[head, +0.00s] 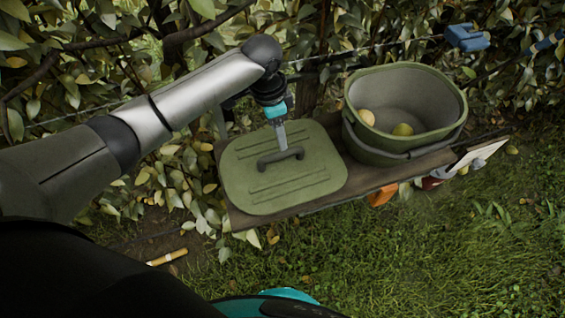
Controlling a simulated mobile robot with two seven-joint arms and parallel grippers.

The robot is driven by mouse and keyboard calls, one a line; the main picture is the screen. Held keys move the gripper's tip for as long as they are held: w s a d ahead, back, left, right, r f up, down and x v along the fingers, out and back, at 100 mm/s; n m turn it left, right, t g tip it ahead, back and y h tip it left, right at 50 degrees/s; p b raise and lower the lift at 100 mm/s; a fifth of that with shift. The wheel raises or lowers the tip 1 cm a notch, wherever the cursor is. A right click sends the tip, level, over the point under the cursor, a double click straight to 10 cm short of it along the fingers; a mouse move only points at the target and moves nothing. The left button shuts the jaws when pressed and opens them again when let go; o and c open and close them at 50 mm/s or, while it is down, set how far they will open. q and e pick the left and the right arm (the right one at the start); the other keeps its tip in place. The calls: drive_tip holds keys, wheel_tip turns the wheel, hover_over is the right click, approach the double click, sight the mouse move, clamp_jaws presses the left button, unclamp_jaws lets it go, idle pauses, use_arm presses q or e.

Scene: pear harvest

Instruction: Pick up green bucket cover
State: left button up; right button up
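The green bucket cover (252,186) lies flat on the wooden plank, with a dark raised handle across its middle. My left gripper (283,150) comes down from above, with its fingertips at the cover's handle. From this angle I cannot tell whether the fingers are shut on the handle or only around or beside it. My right gripper is not in view.
The wooden plank (375,180) holds the cover and bucket, with leafy branches and a wire behind. A blue clip (467,38) hangs at top right. An orange item (382,195) shows under the plank's front edge. Grass in front is mostly open.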

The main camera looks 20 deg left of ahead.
sight(280, 152)
use_arm(q)
drive_tip(key=f, duration=0.3)
drive_tip(key=f+b, duration=0.1)
drive_tip(key=shift+w+d+f, duration=0.15)
drive_tip(key=shift+d+f, duration=0.1)
wheel_tip(280, 152, down, 5)
drive_tip(key=shift+f+b, duration=0.15)
drive_tip(key=shift+b, duration=0.65)
clamp_jaws()
